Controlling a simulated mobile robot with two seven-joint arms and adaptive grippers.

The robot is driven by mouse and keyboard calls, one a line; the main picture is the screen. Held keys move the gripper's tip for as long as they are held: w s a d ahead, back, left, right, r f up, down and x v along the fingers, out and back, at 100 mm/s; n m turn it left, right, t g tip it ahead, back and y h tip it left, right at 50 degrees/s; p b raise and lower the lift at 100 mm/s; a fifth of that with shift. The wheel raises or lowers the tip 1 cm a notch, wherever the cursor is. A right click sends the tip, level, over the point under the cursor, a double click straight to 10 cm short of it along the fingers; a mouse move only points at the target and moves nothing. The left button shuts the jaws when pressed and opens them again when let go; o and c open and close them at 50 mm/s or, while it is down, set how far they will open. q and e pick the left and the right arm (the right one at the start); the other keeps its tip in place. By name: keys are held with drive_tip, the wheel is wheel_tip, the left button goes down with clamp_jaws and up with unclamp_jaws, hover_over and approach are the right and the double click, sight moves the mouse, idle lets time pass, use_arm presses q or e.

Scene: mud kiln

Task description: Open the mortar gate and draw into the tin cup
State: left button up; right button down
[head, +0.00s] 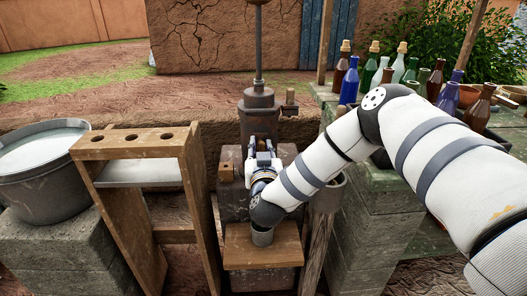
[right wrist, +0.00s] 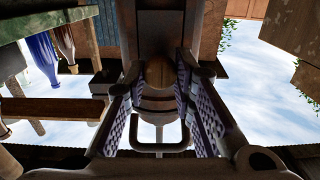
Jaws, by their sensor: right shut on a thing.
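The mortar machine (head: 259,118) is a dark metal pot with a rod on top, above a stone block. My right gripper (head: 263,160) is in front of it, below the pot. In the right wrist view my right gripper (right wrist: 162,95) is shut on a brown, rounded gate handle (right wrist: 160,73) between its padded fingers. The gate itself is hidden behind my gripper and wrist in the head view. The tin cup (head: 262,237) stands upright on a small wooden shelf (head: 240,257) below my wrist, partly hidden by it. My left gripper is out of view.
A wooden rack (head: 135,143) with round holes stands close on the left. A metal tub (head: 35,195) of pale liquid sits on blocks at far left. Several bottles (head: 383,72) stand on the right bench. A grey tube (head: 328,190) stands right of the shelf.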

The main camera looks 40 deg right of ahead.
drive_tip(key=shift+w+r, duration=0.1)
drive_tip(key=shift+r, duration=0.2)
drive_tip(key=c, duration=1.3)
unclamp_jaws()
drive_tip(key=shift+c, duration=0.2)
drive_tip(key=v, duration=1.2)
drive_tip(key=shift+f, duration=0.15)
